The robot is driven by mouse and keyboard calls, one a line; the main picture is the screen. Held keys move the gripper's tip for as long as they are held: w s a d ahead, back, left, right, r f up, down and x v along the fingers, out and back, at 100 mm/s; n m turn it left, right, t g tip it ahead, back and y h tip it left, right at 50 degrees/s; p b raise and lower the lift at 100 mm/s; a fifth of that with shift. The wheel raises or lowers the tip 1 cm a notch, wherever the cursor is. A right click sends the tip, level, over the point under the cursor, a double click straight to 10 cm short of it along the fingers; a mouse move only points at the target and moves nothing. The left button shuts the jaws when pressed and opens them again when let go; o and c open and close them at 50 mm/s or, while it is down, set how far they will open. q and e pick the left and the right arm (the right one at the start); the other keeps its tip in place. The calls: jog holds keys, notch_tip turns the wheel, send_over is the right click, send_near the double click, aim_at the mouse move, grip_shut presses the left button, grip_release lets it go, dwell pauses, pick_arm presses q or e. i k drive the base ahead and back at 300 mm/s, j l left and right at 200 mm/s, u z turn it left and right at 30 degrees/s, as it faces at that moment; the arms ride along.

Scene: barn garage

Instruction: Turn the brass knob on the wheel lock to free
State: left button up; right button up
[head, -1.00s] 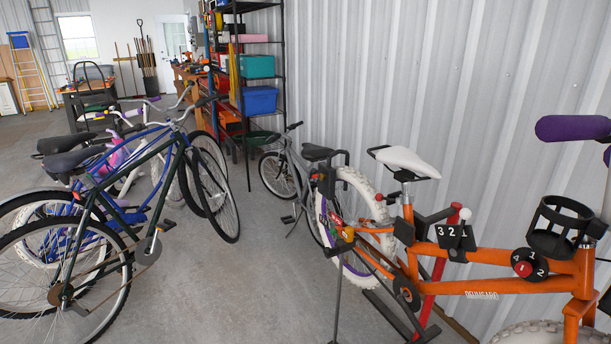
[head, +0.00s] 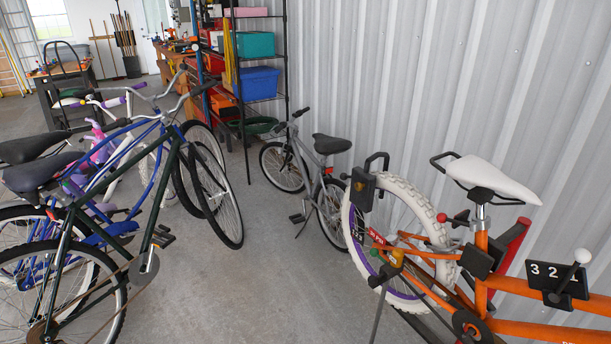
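An orange bicycle (head: 543,331) stands at the right with a white saddle (head: 492,178). At its white-tyred rear wheel (head: 356,232) there is a black box with a bent black bar (head: 362,189), which looks like a lock. Lower at the wheel is a small brass-coloured part (head: 396,257) with a dark green round piece (head: 374,282) next to it. I cannot tell for sure which of these is the wheel lock's knob, or how it is turned. Neither of my grippers is in view.
A black plate with number tiles and a white-knobbed lever (head: 557,281) is on the orange frame. A grey bicycle (head: 308,178) stands behind, by the corrugated wall (head: 440,75). Several bicycles (head: 120,220) crowd the left. Concrete floor (head: 255,290) lies clear between.

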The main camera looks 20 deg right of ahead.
aim_at(358, 186)
jog(key=i+j, duration=0.1)
jog(key=i, duration=0.55)
jog(key=i+j, duration=0.1)
jog(key=i, duration=0.55)
jog(key=i+z, duration=0.35)
jog(key=i+j+z, duration=0.15)
jog(key=z, duration=0.2)
jog(key=i+j+z, duration=0.15)
jog(key=z, duration=0.2)
jog(key=i+j+z, duration=0.15)
jog(key=z, duration=0.2)
jog(key=i+j+z, duration=0.1)
jog(key=z, duration=0.25)
jog(key=i+j+z, duration=0.1)
jog(key=j+z, duration=0.25)
